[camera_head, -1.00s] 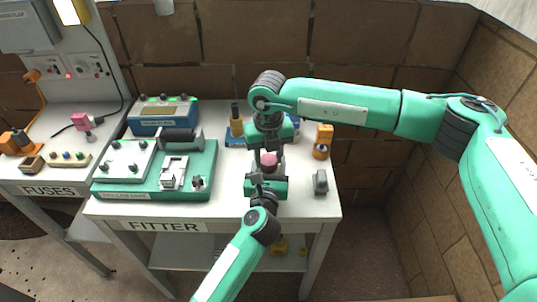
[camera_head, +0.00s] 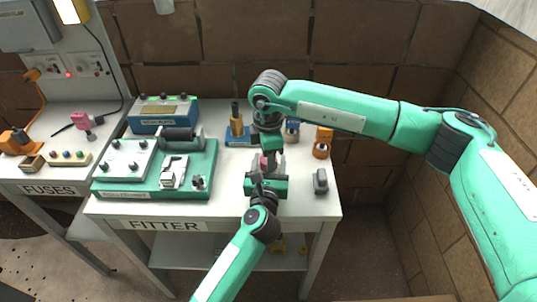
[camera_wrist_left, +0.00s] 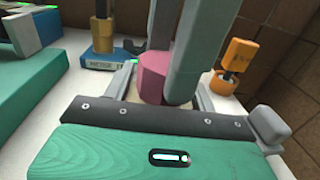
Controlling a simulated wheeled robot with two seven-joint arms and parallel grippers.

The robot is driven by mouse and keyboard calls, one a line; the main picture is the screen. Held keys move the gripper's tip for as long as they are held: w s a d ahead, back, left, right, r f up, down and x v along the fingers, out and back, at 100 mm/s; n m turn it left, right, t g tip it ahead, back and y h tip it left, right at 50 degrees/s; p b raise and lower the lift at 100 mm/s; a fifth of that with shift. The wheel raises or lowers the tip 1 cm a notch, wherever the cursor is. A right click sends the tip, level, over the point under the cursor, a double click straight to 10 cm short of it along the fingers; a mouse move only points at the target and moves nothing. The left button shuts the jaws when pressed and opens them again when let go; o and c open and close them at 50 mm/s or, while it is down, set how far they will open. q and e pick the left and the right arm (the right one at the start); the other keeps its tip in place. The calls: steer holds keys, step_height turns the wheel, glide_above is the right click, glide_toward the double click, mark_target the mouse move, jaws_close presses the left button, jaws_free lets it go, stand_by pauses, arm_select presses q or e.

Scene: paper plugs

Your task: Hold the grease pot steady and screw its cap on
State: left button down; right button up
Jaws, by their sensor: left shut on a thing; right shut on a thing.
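The pink cap (camera_head: 263,162) is partly hidden between the fingers of my right gripper (camera_head: 269,157), which comes down from above and is shut on it. In the left wrist view the pink cap (camera_wrist_left: 152,78) stands upright between the long grey-green right fingers. The pale grease pot (camera_wrist_left: 172,101) shows as a small strip under the cap; most of it is hidden. My left gripper (camera_head: 266,174) comes from the front and is shut on the pot, its jaws on both sides. I cannot tell whether cap and pot touch.
A blue-based stand (camera_head: 237,135) is behind left. A green fixture board (camera_head: 205,160) covers the bench's left half. The white bench top (camera_head: 305,205) is clear at front right.

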steer(key=m, duration=0.3)
steer(key=shift+m, duration=0.4)
steer(key=o, duration=1)
steer(key=shift+c, duration=0.2)
steer(key=shift+r, duration=0.1)
